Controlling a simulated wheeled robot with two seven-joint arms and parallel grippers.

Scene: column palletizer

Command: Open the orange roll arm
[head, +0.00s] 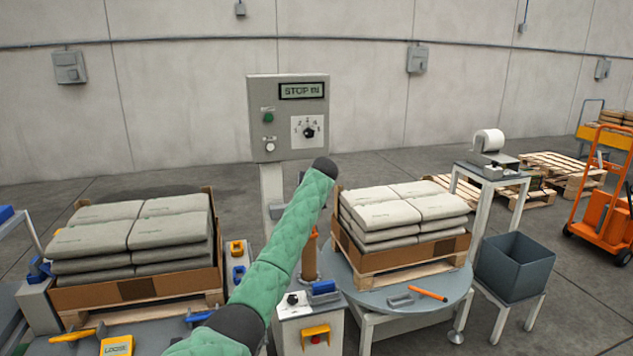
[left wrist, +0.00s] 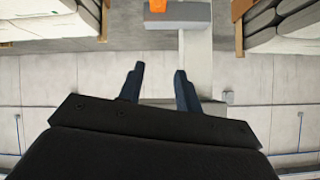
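A short orange-brown upright cylinder (head: 310,257) stands beside the grey control post, partly hidden by my green-sleeved arm. An orange bar (head: 428,294) lies at the front of the round grey turntable (head: 375,299). I cannot tell which of these, if either, is the roll arm. An orange piece (left wrist: 157,5) shows at the top edge of the left wrist view. My left gripper (left wrist: 160,82) has two dark fingers apart with nothing between them. In the head view the arm rises in front of the post, and its fingers cannot be made out. My right gripper is not in view.
A control panel (head: 289,118) reads "STOP" and more. Stacked bags on a pallet (head: 398,276) stand on the turntable; a boxed stack (head: 140,290) is at left. A small console (head: 310,330) is in front. A printer table (head: 490,176), dark bin (head: 514,266) and orange pallet truck (head: 600,215) are right.

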